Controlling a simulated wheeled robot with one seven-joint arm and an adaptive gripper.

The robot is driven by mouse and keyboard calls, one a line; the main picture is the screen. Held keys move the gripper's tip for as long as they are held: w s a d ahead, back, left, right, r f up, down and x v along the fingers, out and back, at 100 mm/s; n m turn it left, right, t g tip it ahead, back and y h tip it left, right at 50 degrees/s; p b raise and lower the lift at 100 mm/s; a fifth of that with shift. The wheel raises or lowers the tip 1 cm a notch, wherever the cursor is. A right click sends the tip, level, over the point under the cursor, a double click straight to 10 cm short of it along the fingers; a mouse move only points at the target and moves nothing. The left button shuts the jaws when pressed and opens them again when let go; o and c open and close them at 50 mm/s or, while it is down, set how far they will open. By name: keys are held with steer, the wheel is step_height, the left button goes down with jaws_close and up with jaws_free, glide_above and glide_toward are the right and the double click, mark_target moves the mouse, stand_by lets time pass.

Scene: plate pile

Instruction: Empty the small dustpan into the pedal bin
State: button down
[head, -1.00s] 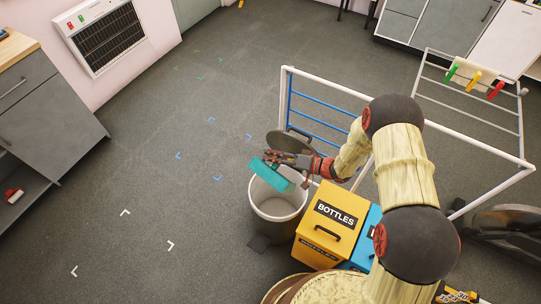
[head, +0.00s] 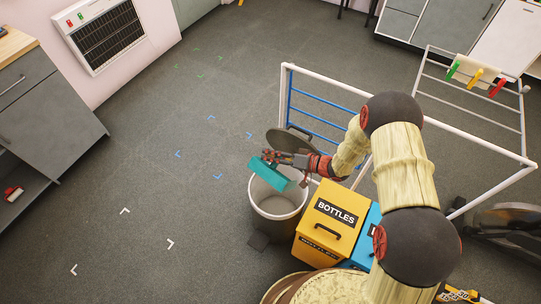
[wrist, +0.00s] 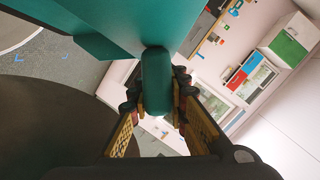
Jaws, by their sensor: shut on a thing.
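The teal dustpan (head: 266,174) is above the mouth of the grey pedal bin (head: 278,222), tilted down over the opening. My gripper (head: 286,158) is shut on its handle at the bin's far side. In the wrist view the fingers clasp the teal handle (wrist: 156,80), and the dustpan's underside or side (wrist: 85,25) fills the top left. The bin's round lid (head: 290,141) stands raised behind the opening. The dark pedal (head: 259,242) shows at the bin's front foot.
A yellow BOTTLES box (head: 328,225) and a blue box (head: 367,238) stand close on the bin's right. A white-framed rack (head: 288,100) with blue bars stands behind. The floor (head: 140,180) to the left is clear, apart from corner marks.

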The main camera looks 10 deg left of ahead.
mark_target(258, 167)
steer(key=s+a+n+b, duration=0.1)
steer(key=s+a+n, duration=0.1)
steer(key=s, duration=0.1)
steer(key=s+a+n+h+b, duration=0.1)
steer(key=s, duration=0.1)
steer(key=shift+a+n+b, duration=0.1)
steer(key=shift+n+b, duration=0.2)
steer(key=shift+b, duration=0.05)
steer(key=s+f+n+g+b, duration=0.1)
steer(key=s+f+n, duration=0.4)
steer(key=n, duration=0.3)
steer(key=shift+s+d+f+g, duration=0.2)
steer(key=shift+d+f+g, duration=0.1)
steer(key=shift+f, duration=0.1)
